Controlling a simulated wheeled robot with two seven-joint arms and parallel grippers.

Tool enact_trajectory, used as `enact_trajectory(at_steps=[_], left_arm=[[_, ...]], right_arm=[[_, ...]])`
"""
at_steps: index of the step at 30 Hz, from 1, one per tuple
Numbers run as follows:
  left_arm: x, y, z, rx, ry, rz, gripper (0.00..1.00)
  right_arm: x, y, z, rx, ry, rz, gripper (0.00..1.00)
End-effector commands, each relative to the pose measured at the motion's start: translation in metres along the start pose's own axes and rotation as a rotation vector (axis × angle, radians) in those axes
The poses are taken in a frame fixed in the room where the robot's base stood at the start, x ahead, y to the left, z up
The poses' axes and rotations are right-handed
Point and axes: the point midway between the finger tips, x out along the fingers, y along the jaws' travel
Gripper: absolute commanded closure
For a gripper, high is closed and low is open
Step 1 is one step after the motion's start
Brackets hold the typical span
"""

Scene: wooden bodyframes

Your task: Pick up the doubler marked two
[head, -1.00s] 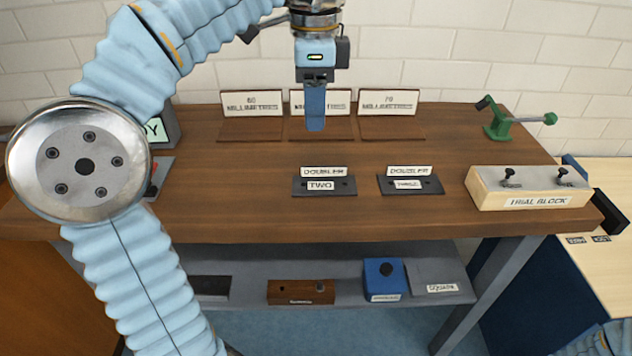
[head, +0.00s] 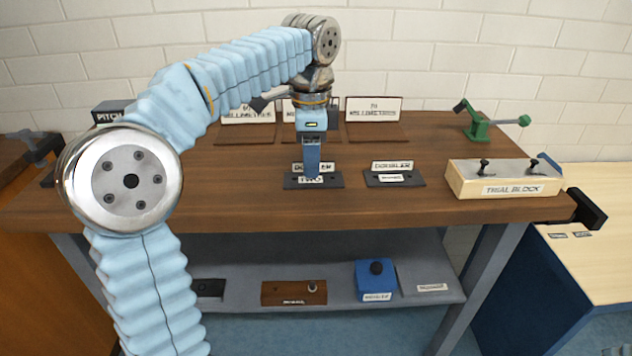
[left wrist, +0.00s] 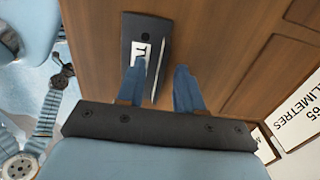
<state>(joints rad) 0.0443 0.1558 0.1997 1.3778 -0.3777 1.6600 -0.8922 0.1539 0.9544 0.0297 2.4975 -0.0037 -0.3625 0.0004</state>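The doubler marked two (head: 293,183) is a dark flat plate on the wooden bench, with a white TWO label and an upright white DOUBLER tag. My left gripper (head: 312,174) points down right at it, and its blue fingers partly cover both labels. In the left wrist view the fingers (left wrist: 160,88) are apart with nothing gripped. One finger overlaps the doubler's plate (left wrist: 147,27) near its label; the other is over bare wood to the right. The upright tag's thin edge appears between them. Contact cannot be told. My right gripper is out of view.
A second doubler (head: 394,180) lies to the right, then the trial block (head: 505,181) and a green clamp (head: 487,122). Signs marked in millimetres stand behind, including one at right (head: 373,109). A lower shelf (head: 337,289) holds several items.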

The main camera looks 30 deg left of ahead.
Motion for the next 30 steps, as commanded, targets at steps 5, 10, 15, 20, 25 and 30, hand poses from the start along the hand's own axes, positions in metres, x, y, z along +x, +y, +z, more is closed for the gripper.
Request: enact_trajectory(at_steps=[5,10,15,20,25,30], left_arm=[[-0.001,0.0,0.0,0.0,0.0,0.0,0.82],[-0.001,0.0,0.0,0.0,0.0,0.001,1.0],[-0.001,0.0,0.0,0.0,0.0,0.001,1.0],[-0.001,0.0,0.0,0.0,0.0,0.0,1.0],[-0.005,0.0,0.0,0.0,0.001,-0.001,1.0],[-0.027,0.0,-0.001,0.0,0.002,-0.002,1.0]], right_arm=[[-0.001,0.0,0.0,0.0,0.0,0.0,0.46],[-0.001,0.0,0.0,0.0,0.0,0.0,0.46],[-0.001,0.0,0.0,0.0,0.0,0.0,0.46],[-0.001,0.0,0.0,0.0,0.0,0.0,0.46],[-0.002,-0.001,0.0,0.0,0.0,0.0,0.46],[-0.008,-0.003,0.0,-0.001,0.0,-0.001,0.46]])
